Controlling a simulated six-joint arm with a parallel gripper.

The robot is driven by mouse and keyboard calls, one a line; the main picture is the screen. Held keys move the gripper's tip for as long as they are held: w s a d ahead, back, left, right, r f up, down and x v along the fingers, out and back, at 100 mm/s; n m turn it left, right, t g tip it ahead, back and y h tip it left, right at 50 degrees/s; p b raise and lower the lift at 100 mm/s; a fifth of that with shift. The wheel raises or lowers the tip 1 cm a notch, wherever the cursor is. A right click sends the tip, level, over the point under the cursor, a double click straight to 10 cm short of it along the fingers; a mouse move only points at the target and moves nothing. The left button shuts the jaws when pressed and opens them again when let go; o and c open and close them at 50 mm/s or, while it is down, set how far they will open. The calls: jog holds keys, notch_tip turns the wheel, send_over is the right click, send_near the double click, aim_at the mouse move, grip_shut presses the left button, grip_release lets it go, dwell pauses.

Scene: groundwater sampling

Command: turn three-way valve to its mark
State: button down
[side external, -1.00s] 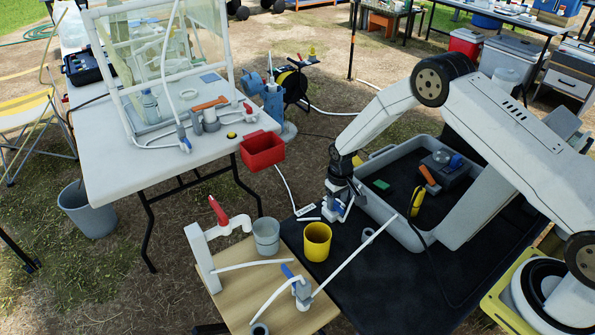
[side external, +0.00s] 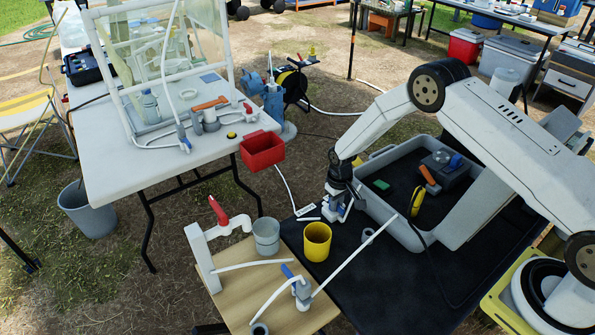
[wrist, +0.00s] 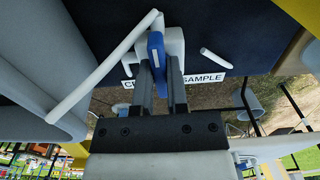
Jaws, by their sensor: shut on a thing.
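The three-way valve (wrist: 172,38) is white with a blue handle (wrist: 156,48). In the wrist view its handle sits between the two dark fingers of my gripper (wrist: 158,66), which is shut on it. In the side view the valve (side external: 345,213) stands on the black mat at the tray's near left corner, with my gripper (side external: 336,203) pointing down over it. My fingers hide part of the handle there. A white label (wrist: 205,78) with "SAMPLE" readable lies by the valve, its first word partly covered. I cannot make out the mark.
A grey tray (side external: 398,236) stands right of the valve. A red bin (side external: 262,151) hangs at the white table's edge. The black mat (side external: 385,290) is mostly clear in front.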

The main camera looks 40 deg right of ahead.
jog(key=n, duration=0.4)
jog(key=shift+w+d+n, duration=0.1)
jog(key=shift+w+n, duration=0.1)
jog(key=shift+n, duration=0.1)
jog(key=n, duration=0.4)
jog(key=shift+w+d, duration=0.1)
jog(key=shift+w, duration=0.15)
jog(key=n, duration=0.4)
jog(key=shift+w+d+r+n, duration=0.1)
jog(key=shift+w+d+n, duration=0.05)
jog(key=shift+n, duration=0.25)
jog(key=shift+w+d+n, duration=0.1)
jog(key=shift+d+n, duration=0.05)
jog(key=shift+n, duration=1)
jog(key=shift+w+d+n, duration=0.1)
jog(key=shift+d+n, duration=0.05)
jog(key=shift+n, duration=1)
jog(key=c, duration=0.7)
grip_release()
jog(key=shift+s, duration=0.1)
jog(key=shift+c, duration=0.2)
jog(key=shift+o, duration=0.9)
